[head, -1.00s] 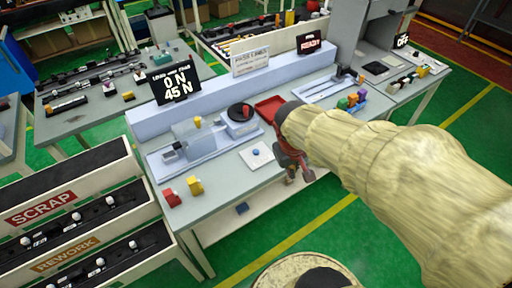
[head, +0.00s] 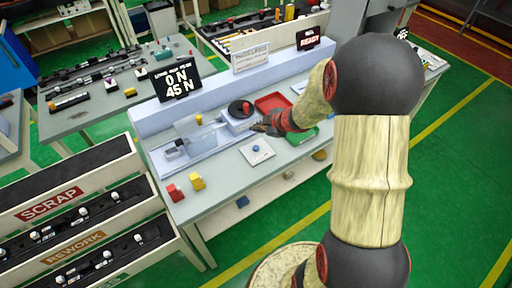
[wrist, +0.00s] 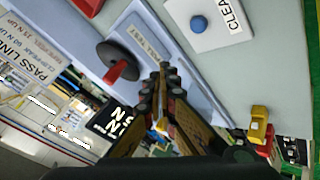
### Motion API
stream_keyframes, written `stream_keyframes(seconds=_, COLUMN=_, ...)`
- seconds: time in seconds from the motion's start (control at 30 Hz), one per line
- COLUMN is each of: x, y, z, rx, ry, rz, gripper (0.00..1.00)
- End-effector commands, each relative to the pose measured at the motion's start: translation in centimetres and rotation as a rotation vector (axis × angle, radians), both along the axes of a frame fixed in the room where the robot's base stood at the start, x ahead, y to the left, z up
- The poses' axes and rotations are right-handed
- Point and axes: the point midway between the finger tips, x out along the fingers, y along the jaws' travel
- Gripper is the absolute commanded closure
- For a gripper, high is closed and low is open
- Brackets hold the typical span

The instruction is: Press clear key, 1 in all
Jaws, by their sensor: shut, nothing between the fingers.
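The clear key is a blue round button (wrist: 199,24) on a white plate (wrist: 222,38) lettered "CLEA…", the rest of the word cut off by the frame. In the head view the blue button (head: 256,148) sits on its white plate (head: 248,155) near the bench's front edge. My gripper (head: 262,127) is shut and empty, above the bench just behind the plate. In the wrist view my gripper's fingertips (wrist: 164,70) are together, apart from the button, which lies up and to the right of them.
A black dial with a red handle (head: 241,110) stands just left of my gripper. A red tray (head: 274,103) is behind it. A clear-covered fixture (head: 195,136) and red and yellow blocks (head: 186,187) are left. A sign reads "0 N 45 N" (head: 176,83).

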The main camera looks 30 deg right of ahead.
Motion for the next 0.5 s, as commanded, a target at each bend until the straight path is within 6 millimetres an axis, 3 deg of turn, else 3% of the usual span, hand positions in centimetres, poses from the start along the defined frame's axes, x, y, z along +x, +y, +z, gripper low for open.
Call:
stream_keyframes(seconds=0.13, x=0.18, y=1.04, z=0.46, rx=0.029, ry=-0.017, rz=0.026, gripper=1.0)
stream_keyframes(seconds=0.5, x=0.22, y=1.1, z=0.48, rx=0.033, ry=-0.019, rz=0.024, gripper=1.0)
